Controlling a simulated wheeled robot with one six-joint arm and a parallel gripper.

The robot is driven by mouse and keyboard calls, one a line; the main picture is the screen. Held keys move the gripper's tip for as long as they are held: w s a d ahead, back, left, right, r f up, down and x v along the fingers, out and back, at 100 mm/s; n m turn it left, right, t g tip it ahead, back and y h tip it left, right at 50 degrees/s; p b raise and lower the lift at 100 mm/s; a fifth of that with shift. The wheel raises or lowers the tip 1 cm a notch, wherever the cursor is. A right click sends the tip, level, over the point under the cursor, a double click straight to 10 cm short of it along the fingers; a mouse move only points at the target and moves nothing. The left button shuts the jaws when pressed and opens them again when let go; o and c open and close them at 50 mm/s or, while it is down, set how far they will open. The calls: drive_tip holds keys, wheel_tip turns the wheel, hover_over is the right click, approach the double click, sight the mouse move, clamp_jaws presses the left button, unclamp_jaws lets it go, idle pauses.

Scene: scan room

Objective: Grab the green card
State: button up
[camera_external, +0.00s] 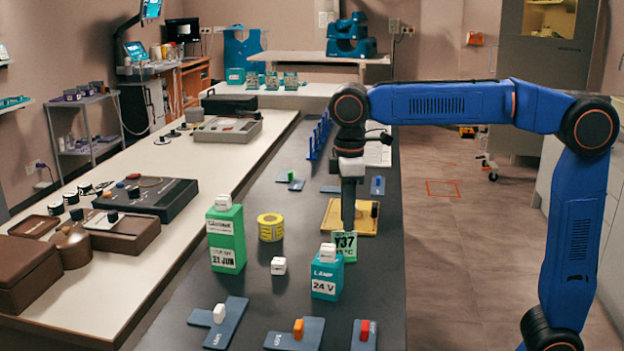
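The green card (346,246) stands on the dark bench, with a white label reading "Y37". Its lower left is partly hidden behind the teal "LAMP 24 V" box (326,282) with a white cube on top. My gripper (348,227) points straight down right at the card's top edge. Its fingertips meet or pass behind the card in this view. I cannot tell whether the fingers are open or shut, or whether they touch the card.
A tan tray (365,230) lies just behind my gripper. A tall green box (226,238), a yellow tape roll (270,227) and a white cube (278,266) stand to the left. Blue-grey plates with coloured blocks (297,333) line the near end. The floor at right is open.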

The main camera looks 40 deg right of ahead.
sight(344, 238)
drive_tip(key=shift+w+a+f, duration=0.1)
drive_tip(key=shift+f, duration=1.6)
drive_tip(key=shift+w+a+f, duration=0.1)
drive_tip(key=shift+f, duration=1.6)
clamp_jaws()
